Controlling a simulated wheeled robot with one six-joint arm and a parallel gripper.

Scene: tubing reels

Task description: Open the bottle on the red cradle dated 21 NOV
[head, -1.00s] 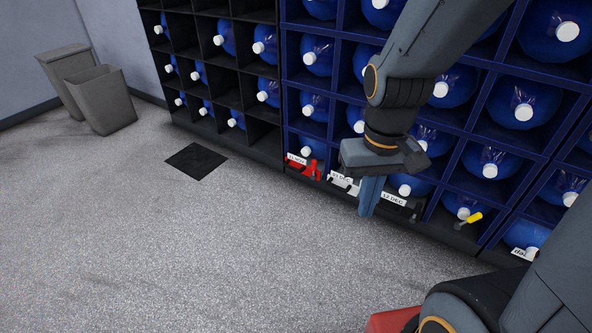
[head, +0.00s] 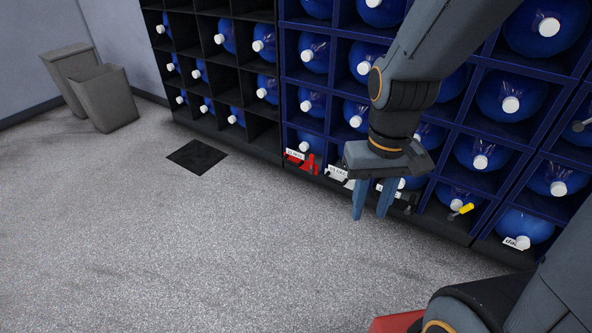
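The red cradle (head: 309,165) sits at the bottom left of the blue rack. A small white label on it is too blurred to read surely now. Above it lies a blue bottle (head: 313,139) with a white cap (head: 304,146) facing out. My gripper (head: 371,216) points down in front of the bottom row, to the right of the red cradle. Its two fingers stand apart with nothing visible between them. It partly hides a white cradle (head: 337,173) and a dark cradle (head: 404,195), both with white labels.
The blue rack (head: 281,80) holds several capped blue bottles; a black rack stands left of it. A yellow-handled part (head: 463,209) sticks out at the bottom right. Two grey bins (head: 104,100) stand far left. A black mat (head: 196,157) lies on otherwise clear floor.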

